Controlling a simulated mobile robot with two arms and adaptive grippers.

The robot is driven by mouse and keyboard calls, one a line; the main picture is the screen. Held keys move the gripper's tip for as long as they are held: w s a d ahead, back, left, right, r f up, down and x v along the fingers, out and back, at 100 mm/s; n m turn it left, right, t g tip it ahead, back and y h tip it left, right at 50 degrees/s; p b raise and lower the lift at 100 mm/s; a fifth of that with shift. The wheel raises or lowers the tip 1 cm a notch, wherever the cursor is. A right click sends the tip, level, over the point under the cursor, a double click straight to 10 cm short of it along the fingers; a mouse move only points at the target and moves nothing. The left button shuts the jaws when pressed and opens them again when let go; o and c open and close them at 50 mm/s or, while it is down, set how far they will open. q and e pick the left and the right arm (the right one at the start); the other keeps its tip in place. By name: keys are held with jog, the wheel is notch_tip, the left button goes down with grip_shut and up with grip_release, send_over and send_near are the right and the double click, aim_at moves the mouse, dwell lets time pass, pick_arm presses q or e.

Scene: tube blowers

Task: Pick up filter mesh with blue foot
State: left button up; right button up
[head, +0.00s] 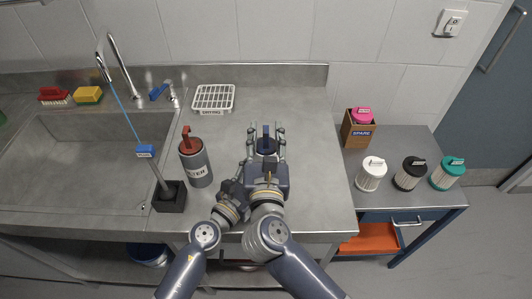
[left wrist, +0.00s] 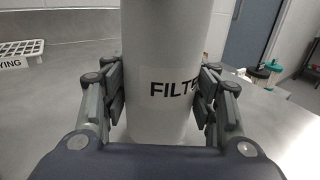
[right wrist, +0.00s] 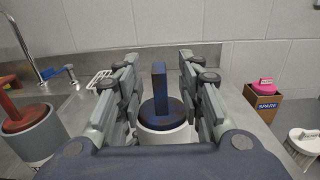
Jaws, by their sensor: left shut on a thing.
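The blue foot of the filter mesh, a dark blue disc with an upright tab, shows in the head view (head: 266,142) and right wrist view (right wrist: 161,103). It sits on top of a light grey canister (left wrist: 165,45) lettered FILTER; the mesh itself is hidden. My right gripper (head: 266,136) is open, its fingers on both sides of the blue foot with small gaps.
A drying rack (head: 213,98) lies behind. On the right side table stand white (head: 371,175), black (head: 410,174) and teal (head: 447,174) filters and a SPARE box (head: 361,134).

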grip_shut()
notch_tip(320, 180, up, 10)
jog(key=shift+r, duration=0.1)
dwell(0.4)
pick_arm(q)
jog(key=o, duration=1.2)
